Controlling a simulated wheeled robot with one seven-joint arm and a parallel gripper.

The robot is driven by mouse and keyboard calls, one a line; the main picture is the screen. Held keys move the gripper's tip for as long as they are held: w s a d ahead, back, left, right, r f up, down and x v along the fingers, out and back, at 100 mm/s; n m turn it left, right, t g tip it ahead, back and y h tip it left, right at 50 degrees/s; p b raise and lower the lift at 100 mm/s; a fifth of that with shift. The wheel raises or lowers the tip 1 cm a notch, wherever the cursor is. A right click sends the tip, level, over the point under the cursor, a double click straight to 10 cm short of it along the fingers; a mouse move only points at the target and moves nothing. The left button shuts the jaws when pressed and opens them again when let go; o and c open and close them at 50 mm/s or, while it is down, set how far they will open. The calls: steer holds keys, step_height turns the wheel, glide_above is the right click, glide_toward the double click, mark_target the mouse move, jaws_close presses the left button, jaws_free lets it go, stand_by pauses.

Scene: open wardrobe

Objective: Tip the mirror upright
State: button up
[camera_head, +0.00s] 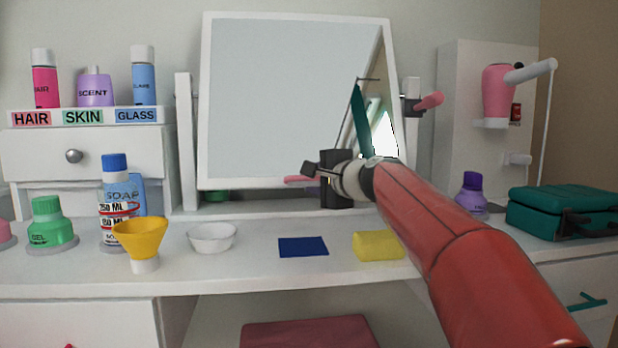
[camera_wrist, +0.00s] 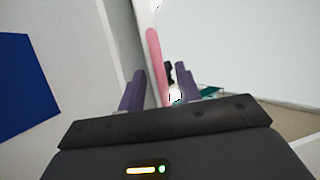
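The mirror (camera_head: 280,95) has a white frame and hangs between two white posts. It seems tilted, its bottom edge towards me; the exact angle is hard to tell. A pink handle (camera_head: 299,180) is at its bottom edge, and a pink knob (camera_head: 430,101) is at the right post. My gripper (camera_head: 312,170) is at the lower edge of the mirror, partly hidden by its own body. In the wrist view, the purple fingers of my gripper (camera_wrist: 158,90) are apart, with the pink handle (camera_wrist: 155,60) between them; contact is not clear.
A yellow block (camera_head: 378,246), a blue square (camera_head: 303,247) and a white bowl (camera_head: 212,238) lie in front. A yellow funnel (camera_head: 140,238) and soap bottle (camera_head: 115,190) stand left. A purple bottle (camera_head: 471,192) and teal case (camera_head: 560,212) are at right.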

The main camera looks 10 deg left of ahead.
steer(key=shift+x, duration=1.05)
steer(key=shift+c, duration=0.2)
jaws_close()
steer(key=w+p, duration=0.1)
steer(key=w, duration=0.1)
steer(key=w+a+f, duration=0.1)
steer(key=w, duration=0.1)
steer(key=w+a+f+p, duration=0.1)
steer(key=w, duration=0.1)
steer(key=shift+f+p, duration=0.25)
steer(key=shift+p, duration=0.1)
steer(key=shift+w+a+f, duration=0.1)
steer(key=shift+w+f, duration=0.2)
steer(key=shift+w, duration=0.05)
